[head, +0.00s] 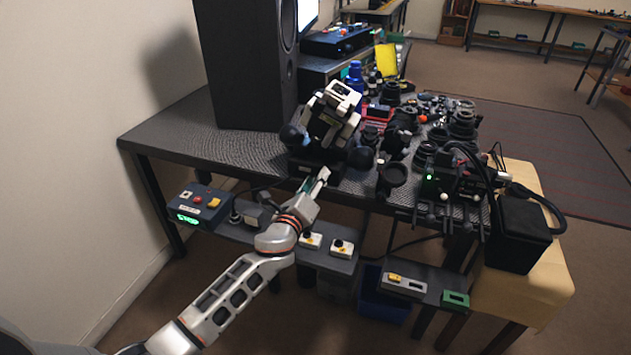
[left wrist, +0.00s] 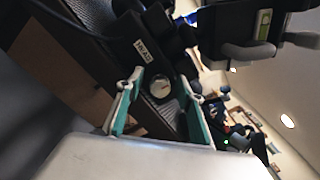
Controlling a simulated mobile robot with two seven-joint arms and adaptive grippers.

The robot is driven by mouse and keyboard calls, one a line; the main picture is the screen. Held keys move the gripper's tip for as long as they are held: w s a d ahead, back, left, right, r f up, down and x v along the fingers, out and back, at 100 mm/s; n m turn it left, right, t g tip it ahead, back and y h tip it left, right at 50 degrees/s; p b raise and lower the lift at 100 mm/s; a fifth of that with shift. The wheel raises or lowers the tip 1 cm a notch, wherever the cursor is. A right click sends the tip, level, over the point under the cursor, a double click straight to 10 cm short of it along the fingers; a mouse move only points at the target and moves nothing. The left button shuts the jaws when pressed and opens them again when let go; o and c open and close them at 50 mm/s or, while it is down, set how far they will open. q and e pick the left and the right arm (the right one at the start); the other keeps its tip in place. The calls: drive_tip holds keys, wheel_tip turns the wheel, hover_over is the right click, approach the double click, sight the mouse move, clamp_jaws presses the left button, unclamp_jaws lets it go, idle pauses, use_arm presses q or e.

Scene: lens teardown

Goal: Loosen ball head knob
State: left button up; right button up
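My left gripper (head: 322,176) reaches up from below to the front edge of the dark table, just under a black mount (head: 302,168). In the left wrist view its two teal-padded fingers (left wrist: 161,78) are spread apart. A round silver-faced knob (left wrist: 160,87) shows in the gap between them, on a black body with a white label (left wrist: 143,48). I cannot tell whether either finger touches the knob. In the head view I cannot make out the knob near the gripper. A white and black device (head: 336,112) stands tilted above the mount. My right gripper is not in view.
A tall black speaker (head: 240,70) stands at the table's back left. A lower shelf holds a control box (head: 200,203) and small switches. The table's left end is clear.

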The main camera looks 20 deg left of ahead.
use_arm(q)
clamp_jaws()
